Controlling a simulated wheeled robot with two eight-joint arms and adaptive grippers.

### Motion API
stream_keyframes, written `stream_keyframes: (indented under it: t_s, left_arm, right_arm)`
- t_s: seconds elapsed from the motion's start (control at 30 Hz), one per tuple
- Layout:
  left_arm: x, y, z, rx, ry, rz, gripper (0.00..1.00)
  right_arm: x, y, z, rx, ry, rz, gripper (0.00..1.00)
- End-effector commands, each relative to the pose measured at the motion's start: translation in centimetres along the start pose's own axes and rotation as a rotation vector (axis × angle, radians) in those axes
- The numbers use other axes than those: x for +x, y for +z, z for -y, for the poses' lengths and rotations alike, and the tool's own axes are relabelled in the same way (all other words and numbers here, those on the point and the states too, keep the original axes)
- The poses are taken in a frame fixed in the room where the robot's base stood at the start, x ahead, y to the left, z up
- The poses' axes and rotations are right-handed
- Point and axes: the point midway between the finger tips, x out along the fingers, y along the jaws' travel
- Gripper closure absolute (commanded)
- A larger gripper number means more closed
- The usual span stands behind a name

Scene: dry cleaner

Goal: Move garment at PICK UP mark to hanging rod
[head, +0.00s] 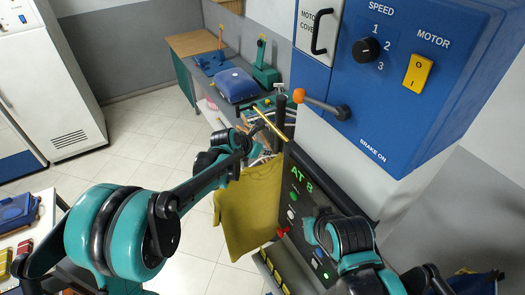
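A yellow-olive garment (250,208) hangs down near the middle of the head view, in front of the grey bench and beside the dark control panel. My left arm reaches in from the left, and my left gripper (262,128) is at the garment's upper end. The small dark fingers overlap the clutter behind, so their hold on the garment or a hanger is unclear. A short brass-coloured rod (291,119) shows just right of the gripper. My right arm is at the lower right; I cannot make out its fingers. No PICK UP mark is legible.
The blue machine housing (436,75) fills the upper right, with an orange-knobbed lever (322,103) jutting left. The dark control panel (303,205) stands below. A blue case (236,85) lies on the bench behind. A table (43,218) with small items is at left. Tiled floor (140,125) is open beyond.

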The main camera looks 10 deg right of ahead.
Motion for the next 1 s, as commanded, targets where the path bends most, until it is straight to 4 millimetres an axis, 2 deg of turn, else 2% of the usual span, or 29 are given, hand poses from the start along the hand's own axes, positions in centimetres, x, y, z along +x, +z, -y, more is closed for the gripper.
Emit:
stream_keyframes:
  t_s: [0.27,1.0]
  left_arm:
    - [0.1,0.2,0.1,0.0,-0.001,0.0,1.0]
    - [2.1,2.1,1.4,0.0,-0.001,0.0,1.0]
  right_arm:
    - [0.0,0.0,0.0,0.0,0.0,0.0,1.0]
    - [0.4,0.2,0.0,0.0,0.0,0.0,1.0]
